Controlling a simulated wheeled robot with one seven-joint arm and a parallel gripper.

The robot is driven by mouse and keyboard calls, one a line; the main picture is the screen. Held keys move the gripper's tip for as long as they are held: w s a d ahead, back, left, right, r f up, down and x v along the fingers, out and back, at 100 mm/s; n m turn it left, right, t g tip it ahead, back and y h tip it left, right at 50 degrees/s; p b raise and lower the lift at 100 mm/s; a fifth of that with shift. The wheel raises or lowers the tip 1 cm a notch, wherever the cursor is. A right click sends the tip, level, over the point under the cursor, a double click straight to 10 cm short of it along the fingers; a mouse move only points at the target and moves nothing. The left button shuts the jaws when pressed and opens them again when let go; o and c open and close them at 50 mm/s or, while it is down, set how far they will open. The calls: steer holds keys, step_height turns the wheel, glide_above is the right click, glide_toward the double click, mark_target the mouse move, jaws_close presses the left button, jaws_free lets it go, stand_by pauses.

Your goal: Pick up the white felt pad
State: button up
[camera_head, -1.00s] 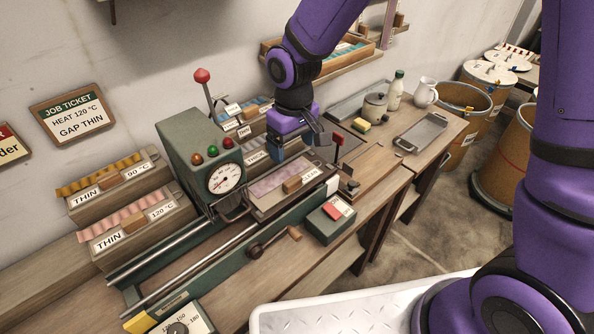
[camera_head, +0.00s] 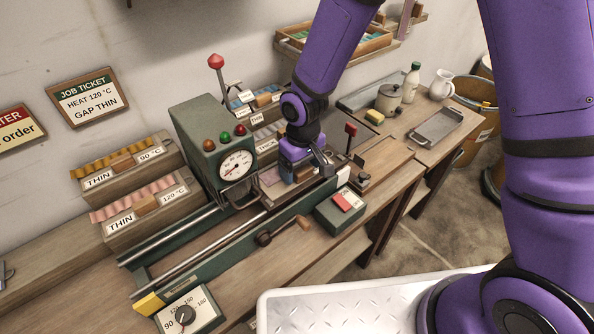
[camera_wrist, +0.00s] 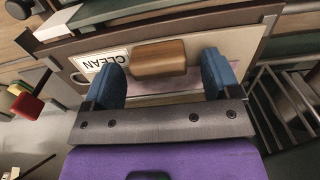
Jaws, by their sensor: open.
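I cannot pick out a white felt pad with certainty. In the head view, my gripper (camera_head: 300,176) is low over the bench machine and hides most of this panel. A small white block (camera_head: 343,174) sits at the machine's right end.
The green machine (camera_head: 200,124) with its gauge stands left of my gripper, its red-knobbed lever (camera_head: 217,62) rising behind. Another red-knobbed lever (camera_head: 350,130) stands close on the right. A red-button box (camera_head: 341,207) is in front. A yellow sponge (camera_head: 374,117) lies behind.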

steer(key=shift+f, duration=0.4)
steer(key=c, duration=1.1)
steer(key=shift+r, duration=0.1)
